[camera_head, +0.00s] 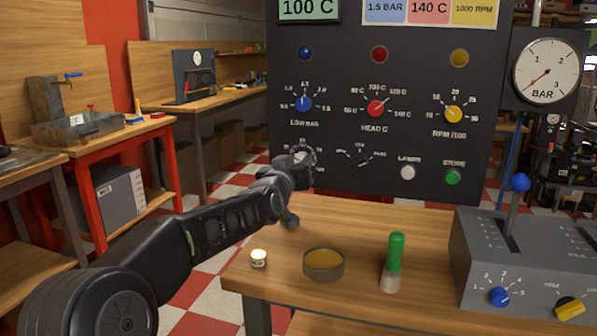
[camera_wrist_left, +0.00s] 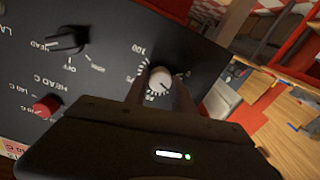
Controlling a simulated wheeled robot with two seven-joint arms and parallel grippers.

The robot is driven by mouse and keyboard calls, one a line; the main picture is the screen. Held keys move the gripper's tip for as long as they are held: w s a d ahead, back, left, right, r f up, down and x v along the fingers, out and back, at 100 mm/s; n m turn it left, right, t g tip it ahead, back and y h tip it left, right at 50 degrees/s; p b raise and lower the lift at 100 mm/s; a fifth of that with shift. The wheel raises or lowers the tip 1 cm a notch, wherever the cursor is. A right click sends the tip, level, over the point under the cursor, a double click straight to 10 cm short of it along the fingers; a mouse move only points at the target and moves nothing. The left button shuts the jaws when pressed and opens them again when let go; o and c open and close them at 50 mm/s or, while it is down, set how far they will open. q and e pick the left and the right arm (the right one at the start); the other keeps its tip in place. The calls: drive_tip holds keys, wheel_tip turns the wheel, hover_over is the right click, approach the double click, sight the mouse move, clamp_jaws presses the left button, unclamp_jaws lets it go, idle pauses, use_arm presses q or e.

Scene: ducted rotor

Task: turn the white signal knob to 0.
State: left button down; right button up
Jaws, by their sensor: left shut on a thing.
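The white signal knob (camera_wrist_left: 160,78) sits on the dark panel (camera_head: 390,130), with a ring of numbered marks around it; 100 is readable in the left wrist view. My left gripper (camera_wrist_left: 159,94) is shut on the white signal knob, one finger on each side of it. In the head view, my left gripper (camera_head: 299,165) reaches the panel's lower left and covers much of the knob and its scale. I cannot tell which mark the knob points to. My right gripper is not in view.
A black knob (camera_head: 359,157) is right of my left gripper, with blue (camera_head: 304,104), red (camera_head: 375,108) and yellow (camera_head: 453,114) knobs above.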

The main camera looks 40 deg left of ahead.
use_arm(q)
drive_tip(key=shift+n+b, duration=2.35)
drive_tip(key=shift+n, duration=2.95)
drive_tip(key=c, duration=1.1)
unclamp_jaws()
drive_tip(key=shift+o, duration=0.2)
drive_tip(key=shift+s, duration=0.15)
